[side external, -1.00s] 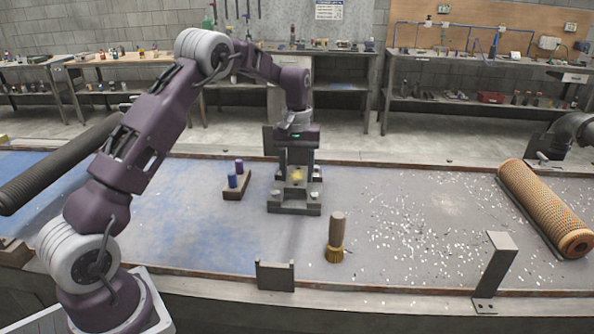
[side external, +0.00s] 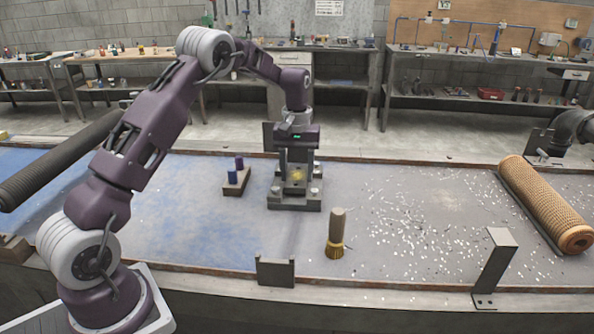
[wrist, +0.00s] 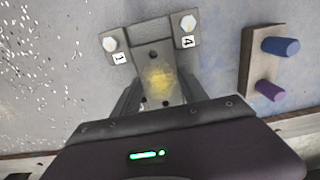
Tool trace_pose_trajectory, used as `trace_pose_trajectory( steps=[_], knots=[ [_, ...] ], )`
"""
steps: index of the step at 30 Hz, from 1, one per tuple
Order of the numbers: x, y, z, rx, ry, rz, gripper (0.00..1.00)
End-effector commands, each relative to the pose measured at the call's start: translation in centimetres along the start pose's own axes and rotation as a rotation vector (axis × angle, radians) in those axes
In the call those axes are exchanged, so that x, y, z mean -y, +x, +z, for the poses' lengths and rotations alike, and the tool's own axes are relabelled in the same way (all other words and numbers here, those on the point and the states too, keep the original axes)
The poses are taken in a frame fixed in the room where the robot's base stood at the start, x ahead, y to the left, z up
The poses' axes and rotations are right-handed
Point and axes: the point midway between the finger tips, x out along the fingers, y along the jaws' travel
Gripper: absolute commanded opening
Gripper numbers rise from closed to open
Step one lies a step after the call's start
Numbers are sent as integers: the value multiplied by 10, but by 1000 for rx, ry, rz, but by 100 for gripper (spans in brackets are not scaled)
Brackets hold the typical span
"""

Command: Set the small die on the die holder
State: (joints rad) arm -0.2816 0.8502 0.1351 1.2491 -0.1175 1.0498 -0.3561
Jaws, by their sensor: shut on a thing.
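My gripper (side external: 296,176) points straight down over the die holder (side external: 294,204), a grey block with pale bolt heads at its front corners. In the wrist view, the holder (wrist: 117,60) shows tags "1" and "4" beside two bolts. My gripper is shut on a grey piece with a yellow patch, which looks like the small die (wrist: 160,82); it also shows between the fingers in the side view (side external: 297,175). The die is over or within the holder's outline. Whether it touches the holder is hidden.
A brown block (side external: 236,181) with a blue and a purple peg stands just left of the holder. A brush (side external: 336,234) stands in front, near a low bracket (side external: 275,273). A mesh tube (side external: 545,205) lies at right, beyond scattered pale chips. A tall bracket (side external: 495,268) stands front right.

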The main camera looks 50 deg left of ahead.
Motion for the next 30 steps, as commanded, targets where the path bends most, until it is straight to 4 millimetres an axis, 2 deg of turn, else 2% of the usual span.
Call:
trace_pose_trajectory(
  steps=[26, 27, 30],
  knots=[
    [0, 9, 0, -2, 0, 1, 0],
    [0, 10, 0, -2, 0, 1, 53],
    [0, 9, 0, -2, 0, 1, 72]
  ],
)
